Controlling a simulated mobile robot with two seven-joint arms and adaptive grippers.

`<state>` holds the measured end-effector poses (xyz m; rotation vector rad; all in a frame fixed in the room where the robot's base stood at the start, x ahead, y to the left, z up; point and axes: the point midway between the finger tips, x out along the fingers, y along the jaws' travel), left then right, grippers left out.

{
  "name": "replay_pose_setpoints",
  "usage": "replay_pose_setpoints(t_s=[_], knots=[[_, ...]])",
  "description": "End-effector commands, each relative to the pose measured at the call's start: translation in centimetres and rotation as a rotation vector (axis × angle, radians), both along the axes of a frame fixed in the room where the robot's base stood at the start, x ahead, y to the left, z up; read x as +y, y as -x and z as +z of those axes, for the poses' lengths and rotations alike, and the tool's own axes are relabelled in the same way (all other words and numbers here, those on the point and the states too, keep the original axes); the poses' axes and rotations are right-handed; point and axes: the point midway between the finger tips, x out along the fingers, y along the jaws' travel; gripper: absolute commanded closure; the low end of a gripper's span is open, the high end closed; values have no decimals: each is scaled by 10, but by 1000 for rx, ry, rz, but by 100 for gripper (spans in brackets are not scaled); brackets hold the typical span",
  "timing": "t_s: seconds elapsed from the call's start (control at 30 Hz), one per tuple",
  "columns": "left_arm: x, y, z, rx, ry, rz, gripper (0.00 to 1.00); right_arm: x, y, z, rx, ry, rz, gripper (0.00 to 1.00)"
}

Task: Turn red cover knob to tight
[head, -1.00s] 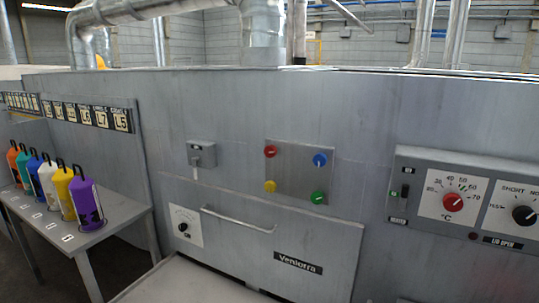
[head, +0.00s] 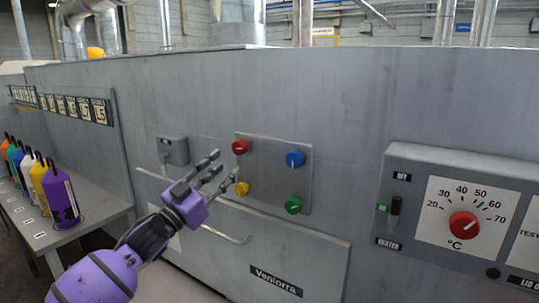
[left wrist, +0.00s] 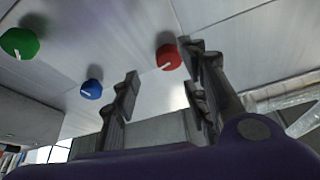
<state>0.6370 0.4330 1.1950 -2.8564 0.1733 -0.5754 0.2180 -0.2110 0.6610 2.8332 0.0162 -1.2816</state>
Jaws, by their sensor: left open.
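The red cover knob (head: 240,147) is at the upper left of a square metal cover plate (head: 268,172) on the grey machine wall. It also shows in the left wrist view (left wrist: 168,57), close to the fingertips, with a white mark on its face. My left gripper (head: 213,170) is open and empty, just left of and below the red knob in the head view. In the left wrist view its fingers (left wrist: 160,75) point up toward the plate. I cannot tell any contact with the knob. My right gripper is not in view.
The plate also carries a blue knob (head: 295,159), a yellow knob (head: 242,188) and a green knob (head: 293,206). A grey switch box (head: 172,150) sits left of it. A handle (head: 228,236) is below. A red dial (head: 463,225) is at right. Coloured bottles stand on a left table (head: 100,232).

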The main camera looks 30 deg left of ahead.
Motion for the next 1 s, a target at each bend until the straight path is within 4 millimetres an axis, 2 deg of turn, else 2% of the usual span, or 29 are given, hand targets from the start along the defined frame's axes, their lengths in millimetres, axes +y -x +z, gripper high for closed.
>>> replay_pose_setpoints(t_s=[0.17,0.37,0.53,0.9,1.0], knots=[[-3,-14,9,-3,16,-9,59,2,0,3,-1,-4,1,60],[-8,-45,21,-2,14,-7,59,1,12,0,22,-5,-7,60],[-11,-64,27,0,14,-5,59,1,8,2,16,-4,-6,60],[-13,-71,27,3,14,-5,59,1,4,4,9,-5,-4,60],[-12,-70,27,3,14,-5,71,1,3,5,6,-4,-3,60]])
